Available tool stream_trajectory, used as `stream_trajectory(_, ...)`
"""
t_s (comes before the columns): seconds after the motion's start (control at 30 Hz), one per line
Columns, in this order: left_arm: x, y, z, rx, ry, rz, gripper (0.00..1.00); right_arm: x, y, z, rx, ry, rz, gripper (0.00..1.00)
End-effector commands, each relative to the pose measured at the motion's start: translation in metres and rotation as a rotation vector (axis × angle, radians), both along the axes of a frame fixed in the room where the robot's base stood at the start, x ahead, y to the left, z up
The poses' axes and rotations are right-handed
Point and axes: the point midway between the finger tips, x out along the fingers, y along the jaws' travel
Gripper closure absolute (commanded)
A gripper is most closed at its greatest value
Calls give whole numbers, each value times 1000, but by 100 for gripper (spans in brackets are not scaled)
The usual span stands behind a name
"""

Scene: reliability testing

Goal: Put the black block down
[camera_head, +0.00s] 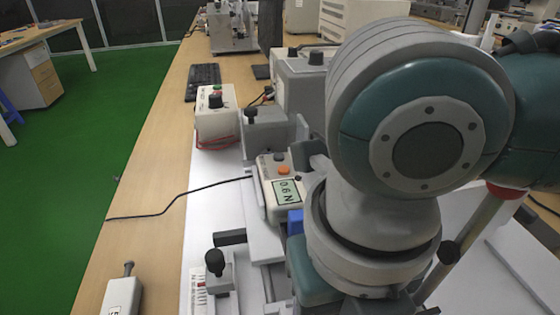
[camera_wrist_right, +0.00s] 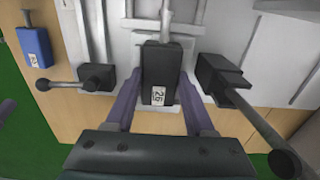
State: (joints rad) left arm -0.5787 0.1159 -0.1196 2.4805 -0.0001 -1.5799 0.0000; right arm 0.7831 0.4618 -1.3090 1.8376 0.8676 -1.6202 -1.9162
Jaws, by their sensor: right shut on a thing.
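The black block (camera_wrist_right: 160,75) with a white number label is in the middle of the right wrist view. My right gripper (camera_wrist_right: 160,88) has one purple finger on each side of it and is shut on it. A metal rod or hook meets the block's far end. I cannot tell whether the block touches a surface below it. In the head view my right arm covers the right side and hides the gripper and the block. My left gripper is not in view.
A force gauge (camera_head: 283,190) with a lit display sits on the test stand. A black-knobbed clamp (camera_wrist_right: 92,79) and a dark block with a long lever (camera_wrist_right: 250,115) flank the gripper. A blue labelled weight (camera_wrist_right: 35,46) lies at left. The wooden bench (camera_head: 150,160) is mostly clear.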

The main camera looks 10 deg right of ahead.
Motion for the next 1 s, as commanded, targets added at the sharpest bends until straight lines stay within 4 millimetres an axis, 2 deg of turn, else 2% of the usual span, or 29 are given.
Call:
stream_trajectory(0.27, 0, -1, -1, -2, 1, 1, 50, 0, 0, -2, 0, 0, 0, 100)
stream_trajectory(0.3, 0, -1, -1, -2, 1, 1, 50, 0, 0, -2, -1, 0, 0, 45)
stream_trajectory(0.57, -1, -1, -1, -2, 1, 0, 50, 0, 0, -2, 1, 0, 0, 16)
stream_trajectory(0.87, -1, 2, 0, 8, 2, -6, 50, 0, 0, 0, 1, -1, 0, 16)
stream_trajectory(1.0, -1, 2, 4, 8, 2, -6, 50, 1, 0, 15, 1, -4, -1, 16)
